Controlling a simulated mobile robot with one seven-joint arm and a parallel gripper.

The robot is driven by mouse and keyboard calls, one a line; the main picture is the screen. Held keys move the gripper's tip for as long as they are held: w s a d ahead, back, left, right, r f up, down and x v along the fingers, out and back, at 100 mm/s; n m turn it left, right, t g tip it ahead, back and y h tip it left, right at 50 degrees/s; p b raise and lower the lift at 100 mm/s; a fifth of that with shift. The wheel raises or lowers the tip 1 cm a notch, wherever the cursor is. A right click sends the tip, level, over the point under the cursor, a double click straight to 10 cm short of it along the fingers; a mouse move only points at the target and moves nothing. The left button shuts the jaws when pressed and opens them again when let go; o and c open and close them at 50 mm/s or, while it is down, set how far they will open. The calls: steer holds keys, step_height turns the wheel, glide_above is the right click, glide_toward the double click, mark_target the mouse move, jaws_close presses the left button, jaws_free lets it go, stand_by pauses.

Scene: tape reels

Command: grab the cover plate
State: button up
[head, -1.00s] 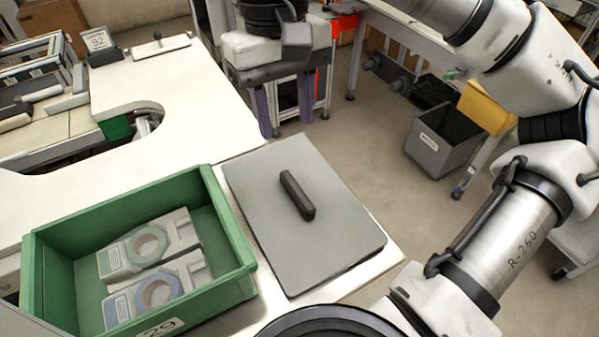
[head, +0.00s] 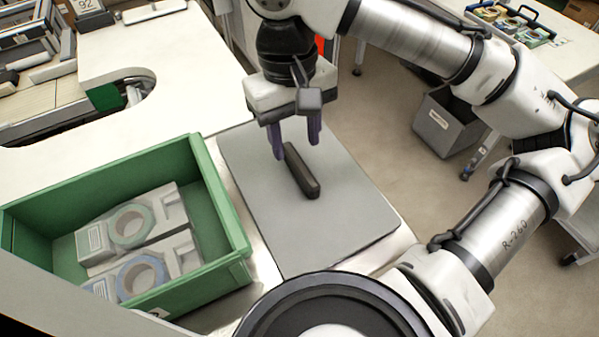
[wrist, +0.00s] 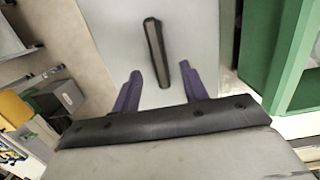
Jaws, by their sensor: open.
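The cover plate (head: 345,222) is a flat grey sheet lying on the white table, with a dark bar handle (head: 301,172) standing on its middle. The plate also shows in the wrist view (wrist: 192,45), with the handle (wrist: 156,50) pointing toward my gripper. My gripper (head: 296,150) is open, its two purple fingers pointing down above the far part of the plate, close to the handle's far end. In the wrist view my gripper (wrist: 158,78) has its fingers apart, with the handle's near end in line between them. The fingers do not appear to touch the handle.
A green bin (head: 222,200) stands left of the plate and holds two tape dispensers (head: 130,225) (head: 140,275). A grey bin (head: 440,125) sits on the floor beyond the table's right edge.

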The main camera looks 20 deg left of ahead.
mark_target(299, 163)
steer(key=f, duration=0.4)
steer(key=shift+s+d+f+p, duration=0.2)
steer(key=shift+d+f+p, duration=0.1)
steer(key=shift+f+p, duration=0.1)
jaws_close()
